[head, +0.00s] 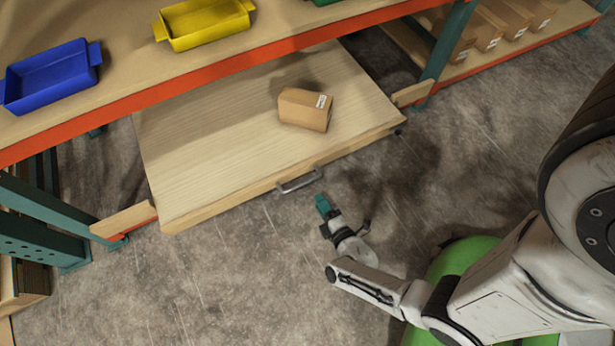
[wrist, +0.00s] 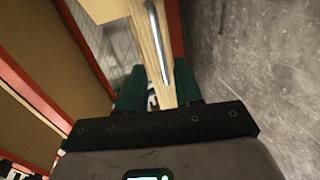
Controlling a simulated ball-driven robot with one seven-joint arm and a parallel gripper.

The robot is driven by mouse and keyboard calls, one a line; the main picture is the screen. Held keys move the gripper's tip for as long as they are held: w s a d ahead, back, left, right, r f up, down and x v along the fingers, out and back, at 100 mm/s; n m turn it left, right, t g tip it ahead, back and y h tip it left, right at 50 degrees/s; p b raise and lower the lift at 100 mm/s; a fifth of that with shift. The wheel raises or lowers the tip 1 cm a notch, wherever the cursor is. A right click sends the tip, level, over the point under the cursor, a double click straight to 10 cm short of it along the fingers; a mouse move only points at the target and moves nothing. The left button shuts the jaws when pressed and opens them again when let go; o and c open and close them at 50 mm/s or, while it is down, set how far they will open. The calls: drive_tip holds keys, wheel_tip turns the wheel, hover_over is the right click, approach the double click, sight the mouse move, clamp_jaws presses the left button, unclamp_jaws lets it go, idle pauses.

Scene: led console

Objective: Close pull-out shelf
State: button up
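The pull-out shelf (head: 210,140) is a pale wooden board, slid out from under the orange-edged rack. A grey bar handle (head: 299,181) sits on its front edge. A brown cardboard box (head: 305,109) with a white label rests on the board. My gripper (head: 323,206), with teal fingers, is just in front of the handle's right end, apparently apart from it. In the wrist view, the fingers of my gripper (wrist: 157,88) are spread and empty, and the shelf front (wrist: 146,40) with its handle (wrist: 157,45) shows beyond them.
A blue tray (head: 52,76) and a yellow tray (head: 203,23) stand on the upper rack level. Teal posts (head: 447,45) flank the shelf opening. Several boxes (head: 486,32) lie at the upper right. The concrete floor (head: 230,270) before the shelf is clear.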

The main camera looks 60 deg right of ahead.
sight(307, 181)
drive_tip(key=b+x, duration=0.2)
drive_tip(key=x, duration=0.3)
drive_tip(key=b+x, duration=0.2)
drive_tip(key=x, duration=0.3)
drive_tip(key=shift+w+d, duration=0.1)
drive_tip(key=shift+d, duration=0.3)
clamp_jaws()
